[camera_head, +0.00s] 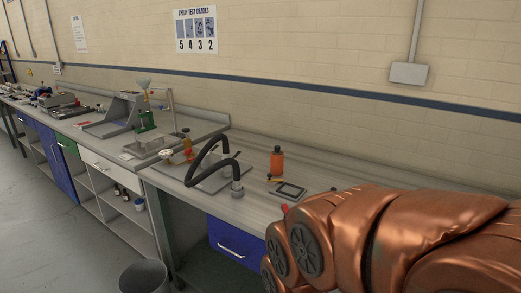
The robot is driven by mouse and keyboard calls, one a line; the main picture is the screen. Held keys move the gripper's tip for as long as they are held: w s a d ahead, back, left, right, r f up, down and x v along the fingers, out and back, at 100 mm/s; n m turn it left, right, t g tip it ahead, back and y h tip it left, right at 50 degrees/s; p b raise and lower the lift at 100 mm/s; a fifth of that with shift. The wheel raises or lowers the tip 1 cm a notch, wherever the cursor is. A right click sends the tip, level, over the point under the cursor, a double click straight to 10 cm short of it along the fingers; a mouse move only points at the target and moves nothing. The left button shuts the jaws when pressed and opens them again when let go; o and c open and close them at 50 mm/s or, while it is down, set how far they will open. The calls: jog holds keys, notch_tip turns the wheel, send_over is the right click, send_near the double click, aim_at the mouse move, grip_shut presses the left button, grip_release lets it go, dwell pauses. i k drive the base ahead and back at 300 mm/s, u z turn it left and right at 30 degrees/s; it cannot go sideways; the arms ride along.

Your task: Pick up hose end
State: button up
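A black hose (202,159) arches above the near bench, rising from its left part and bending over to the right. At its right, the hose meets a pale grey cylindrical end piece (237,189) that stands upright near the bench's front edge. I cannot tell whether this piece is fixed to the bench. My copper-coloured arm fills the lower right of the view, to the right of the hose. My gripper is not in view.
On the bench (253,211) stand an orange bottle (277,162) with a dark cap and a flat dark-framed device (290,191). A blue drawer (235,240) is below, and a grey bin (144,277) stands on the floor.

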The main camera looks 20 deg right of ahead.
aim_at(226, 150)
jog(key=z, duration=0.25)
jog(key=i, duration=0.7)
jog(key=u, duration=0.6)
jog(key=i, duration=0.55)
jog(key=u, duration=0.55)
